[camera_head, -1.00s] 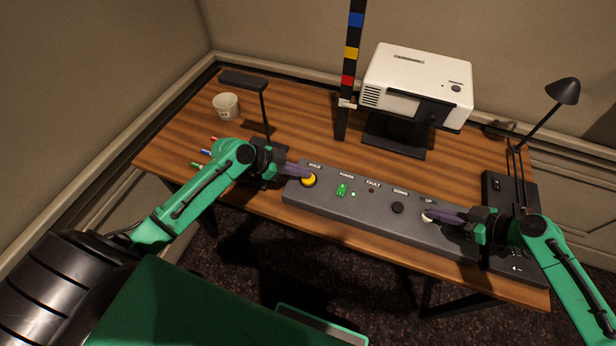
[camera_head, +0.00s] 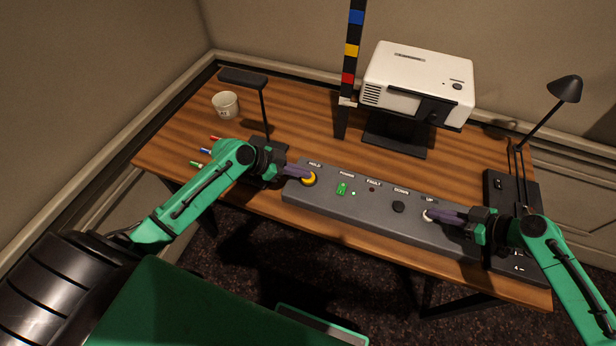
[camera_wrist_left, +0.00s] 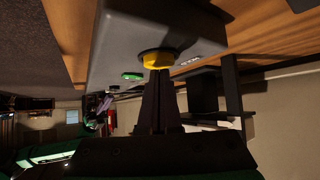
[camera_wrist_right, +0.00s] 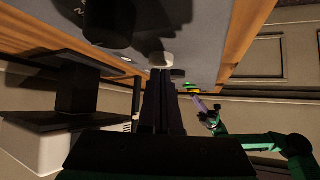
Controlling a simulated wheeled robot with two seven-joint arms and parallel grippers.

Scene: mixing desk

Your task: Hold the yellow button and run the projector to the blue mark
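The yellow button (camera_head: 309,179), labelled HOLD, is at the left end of the grey console (camera_head: 375,205). My left gripper (camera_head: 306,174) has its closed fingertips at this button; the left wrist view shows them against the yellow cap (camera_wrist_left: 156,60). My right gripper (camera_head: 434,214) has its closed fingertips at the white UP button (camera_head: 427,216), which also shows in the right wrist view (camera_wrist_right: 162,60). Exact press depth cannot be told. The white projector (camera_head: 415,80) sits on a dark stand. A white pointer (camera_head: 347,102) is below the red mark (camera_head: 348,78); the blue mark (camera_head: 356,17) is highest.
A black DOWN button (camera_head: 398,207) is left of UP. The green power switch (camera_head: 342,188) has a lit green lamp beside it; the fault lamp (camera_head: 372,189) is dark. A white cup (camera_head: 225,105), pens and two desk lamps stand around the console.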

